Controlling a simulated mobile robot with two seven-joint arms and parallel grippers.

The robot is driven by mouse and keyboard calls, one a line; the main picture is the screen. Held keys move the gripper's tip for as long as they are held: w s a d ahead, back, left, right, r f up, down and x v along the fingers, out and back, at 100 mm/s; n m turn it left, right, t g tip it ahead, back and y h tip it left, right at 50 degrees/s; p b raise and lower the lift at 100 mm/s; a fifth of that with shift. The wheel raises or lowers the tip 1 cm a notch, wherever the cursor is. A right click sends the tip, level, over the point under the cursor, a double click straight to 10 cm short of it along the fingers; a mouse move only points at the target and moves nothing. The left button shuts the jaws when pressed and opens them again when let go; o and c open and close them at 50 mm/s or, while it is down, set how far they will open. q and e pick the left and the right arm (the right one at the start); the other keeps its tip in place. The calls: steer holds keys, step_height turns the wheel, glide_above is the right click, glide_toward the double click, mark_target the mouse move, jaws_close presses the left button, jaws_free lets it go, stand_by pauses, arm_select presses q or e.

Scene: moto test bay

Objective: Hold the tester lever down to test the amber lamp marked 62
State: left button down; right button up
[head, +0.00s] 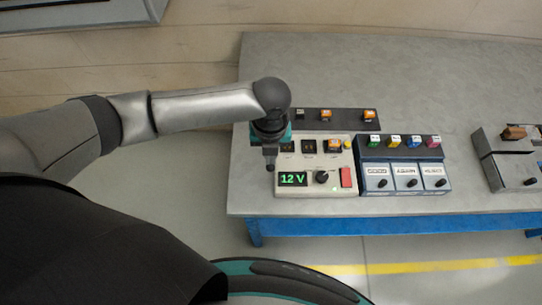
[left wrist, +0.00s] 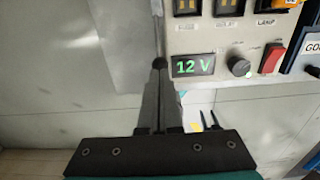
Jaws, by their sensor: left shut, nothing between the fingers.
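The cream tester (head: 315,193) stands at the bench's left front, its green display (head: 293,179) reading 12 V. Its red lever (head: 347,177) is at the right of the panel, beside a black knob (head: 322,176); the red lever also shows in the left wrist view (left wrist: 271,58). An amber lamp (head: 333,146) sits in the tester's right socket; its number is not legible. It is partly cut off in the left wrist view (left wrist: 288,4). My left gripper (head: 270,166) is shut and empty, at the tester's left edge beside the display, apart from the lever. My right gripper is out of view.
A dark rack (head: 346,122) behind the tester holds amber lamps and a black piece. A blue sorting box (head: 375,188) with labelled bins, GOOD, AGAIN and REJECT, stands to its right. A grey fixture (head: 492,165) is farther right. The bench (head: 420,80) is clear behind.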

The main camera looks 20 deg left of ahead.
arm_select(q)
steer(key=shift+f, duration=0.1)
stand_by(0.5)
steer(key=shift+f, duration=0.5)
steer(key=shift+f, duration=0.1)
